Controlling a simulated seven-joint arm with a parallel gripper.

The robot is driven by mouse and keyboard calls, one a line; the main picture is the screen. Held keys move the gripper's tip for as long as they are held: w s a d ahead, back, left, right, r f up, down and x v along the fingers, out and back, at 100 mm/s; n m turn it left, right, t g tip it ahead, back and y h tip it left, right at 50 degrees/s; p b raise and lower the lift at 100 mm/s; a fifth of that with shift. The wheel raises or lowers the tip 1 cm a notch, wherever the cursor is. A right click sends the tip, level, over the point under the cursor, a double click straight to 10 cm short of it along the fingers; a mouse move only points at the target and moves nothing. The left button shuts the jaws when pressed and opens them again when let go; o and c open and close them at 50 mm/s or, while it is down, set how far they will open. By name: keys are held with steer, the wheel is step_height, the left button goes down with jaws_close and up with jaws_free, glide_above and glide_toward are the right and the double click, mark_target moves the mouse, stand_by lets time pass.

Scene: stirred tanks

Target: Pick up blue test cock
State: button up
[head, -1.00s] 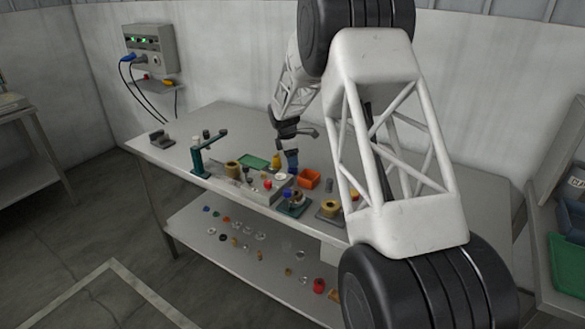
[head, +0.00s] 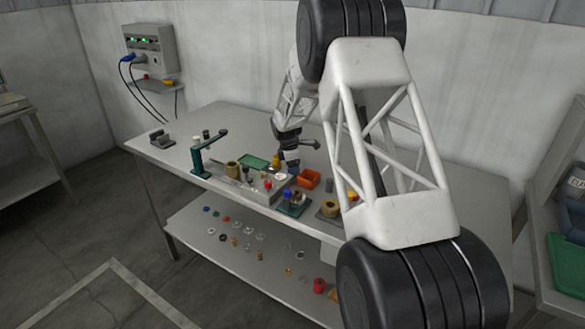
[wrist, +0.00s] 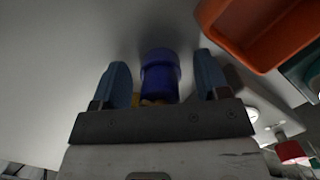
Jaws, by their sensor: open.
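The blue test cock (wrist: 160,75) shows in the wrist view as a dark blue, rounded cylinder with a little yellow at its near end. The cock's lower part is hidden by the gripper body. In the head view my gripper (head: 289,158) is low over the middle of the table, and a small blue patch (head: 294,171) shows just below it. It is too small there to tell the cock from the fingers.
An orange bin (head: 308,179) stands close on the right; it also fills the wrist view's upper right (wrist: 262,30). A yellow piece (head: 276,161) and a green tray (head: 254,162) lie to the left. Fixtures and a dark green post (head: 198,160) line the front edge.

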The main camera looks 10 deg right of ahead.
steer(key=c, duration=1)
steer(key=shift+r, duration=5.05)
steer(key=shift+n, duration=0.4)
steer(key=s+a+r, duration=0.1)
steer(key=s+a, duration=0.1)
steer(key=a, duration=0.2)
steer(key=s+a, duration=0.2)
steer(key=a, duration=0.2)
steer(key=s+a+r, duration=0.1)
steer(key=s+a, duration=0.1)
steer(key=a, duration=0.2)
steer(key=shift+r, duration=0.35)
